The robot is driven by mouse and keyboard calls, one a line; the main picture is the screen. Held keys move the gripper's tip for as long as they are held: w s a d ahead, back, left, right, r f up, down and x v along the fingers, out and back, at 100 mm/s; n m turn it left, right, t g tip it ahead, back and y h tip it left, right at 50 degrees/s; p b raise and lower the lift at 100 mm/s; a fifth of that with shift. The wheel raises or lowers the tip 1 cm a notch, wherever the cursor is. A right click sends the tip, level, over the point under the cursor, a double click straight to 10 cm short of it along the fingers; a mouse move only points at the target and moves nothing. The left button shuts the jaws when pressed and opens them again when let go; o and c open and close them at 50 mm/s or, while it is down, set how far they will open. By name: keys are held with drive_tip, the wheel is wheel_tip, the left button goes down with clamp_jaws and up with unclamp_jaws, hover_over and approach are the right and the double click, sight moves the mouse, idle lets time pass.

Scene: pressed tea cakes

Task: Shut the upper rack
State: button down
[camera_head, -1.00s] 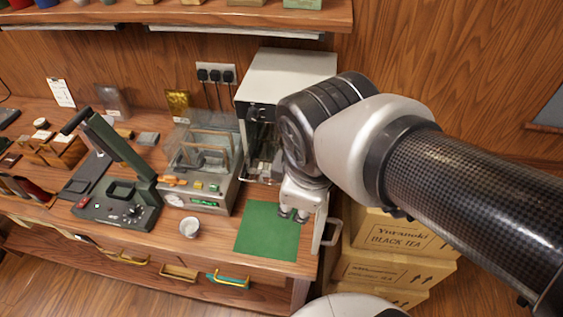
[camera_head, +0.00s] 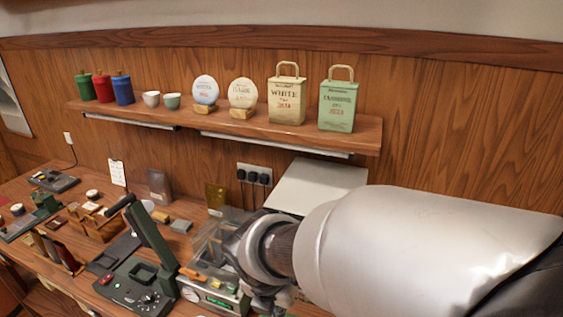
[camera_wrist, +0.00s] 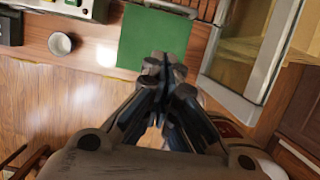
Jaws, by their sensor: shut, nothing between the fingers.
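The upper rack cannot be made out in either view now. The white-topped cabinet (camera_head: 320,185) stands against the back wall, and my arm covers its front. In the wrist view, a pale-framed glass door (camera_wrist: 216,48) stands open at the right, its frame edge-on to the table front. My gripper (camera_wrist: 165,68) has its fingers together with nothing between them. It shows over the near edge of the green mat (camera_wrist: 150,38), left of the door frame and apart from it. In the head view my arm hides most of the gripper.
A small white cup (camera_wrist: 60,43) stands on the table left of the mat. A dark green press (camera_head: 155,250) and a grey glass-sided device stand left of my arm. A wall shelf (camera_head: 250,128) with tins and jars runs above the table. Floor shows in front.

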drive_tip(key=w+d+f+b, duration=0.1)
drive_tip(key=w+f+b, duration=0.1)
drive_tip(key=w+f, duration=0.3)
drive_tip(key=shift+d, duration=0.4)
drive_tip(key=w+d+p, duration=0.1)
drive_tip(key=w+p, duration=0.2)
drive_tip(key=w+d+p, duration=0.1)
drive_tip(key=w+p, duration=0.1)
drive_tip(key=w, duration=0.2)
drive_tip(key=w+d+p, duration=0.1)
drive_tip(key=w+p, duration=0.2)
drive_tip(key=shift+w+d+r+p, duration=0.15)
drive_tip(key=shift+d+p, duration=0.15)
drive_tip(key=shift+d, duration=0.1)
drive_tip(key=shift+w+d+f, duration=0.2)
drive_tip(key=shift+w, duration=0.25)
drive_tip(key=shift+s+a, duration=0.1)
drive_tip(key=shift+s, duration=0.05)
